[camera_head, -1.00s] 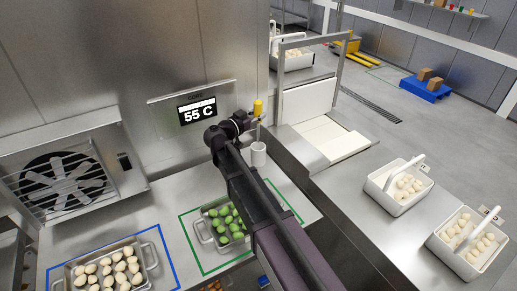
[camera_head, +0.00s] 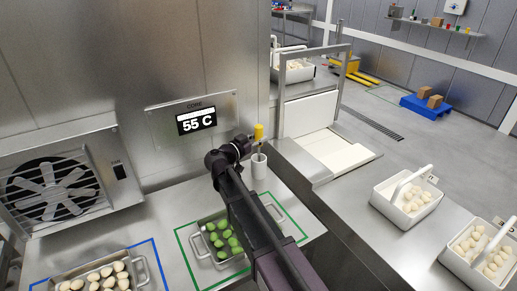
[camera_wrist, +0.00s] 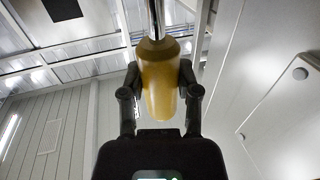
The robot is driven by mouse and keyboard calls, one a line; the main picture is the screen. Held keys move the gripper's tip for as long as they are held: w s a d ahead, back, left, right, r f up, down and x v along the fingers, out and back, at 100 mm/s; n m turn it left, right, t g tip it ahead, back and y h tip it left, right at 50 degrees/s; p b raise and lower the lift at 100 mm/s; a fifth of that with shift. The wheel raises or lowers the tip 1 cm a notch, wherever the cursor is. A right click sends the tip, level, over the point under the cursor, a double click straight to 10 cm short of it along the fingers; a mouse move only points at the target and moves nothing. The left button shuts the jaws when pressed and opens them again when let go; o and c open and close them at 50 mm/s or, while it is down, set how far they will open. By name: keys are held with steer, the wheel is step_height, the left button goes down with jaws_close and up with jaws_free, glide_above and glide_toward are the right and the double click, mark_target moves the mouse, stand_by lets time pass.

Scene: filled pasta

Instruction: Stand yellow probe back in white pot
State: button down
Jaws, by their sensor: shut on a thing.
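The yellow probe (camera_head: 259,131) is upright above the white pot (camera_head: 259,167), its yellow handle uppermost. My gripper (camera_head: 250,138) comes in from the left and is shut on the handle. In the wrist view the yellow handle of the probe (camera_wrist: 160,95) sits between both fingers of my gripper (camera_wrist: 159,76), with the metal shaft running away from it. The thin shaft reaches down near the pot's rim in the head view; I cannot tell whether its tip is inside. The pot stands upright on the steel counter, by the back wall.
A tray of green pasta (camera_head: 220,238) lies inside a green outline, partly behind my arm. A tray of pale pasta (camera_head: 140,268) is at lower left. A display (camera_head: 197,118) reads 55 C. White baskets (camera_head: 407,203) stand on the right counter.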

mark_target(258, 146)
steer(key=shift+f+b, duration=1.9)
steer(key=shift+f, duration=0.1)
steer(key=shift+c, duration=1.7)
jaws_free()
steer(key=v, duration=1.2)
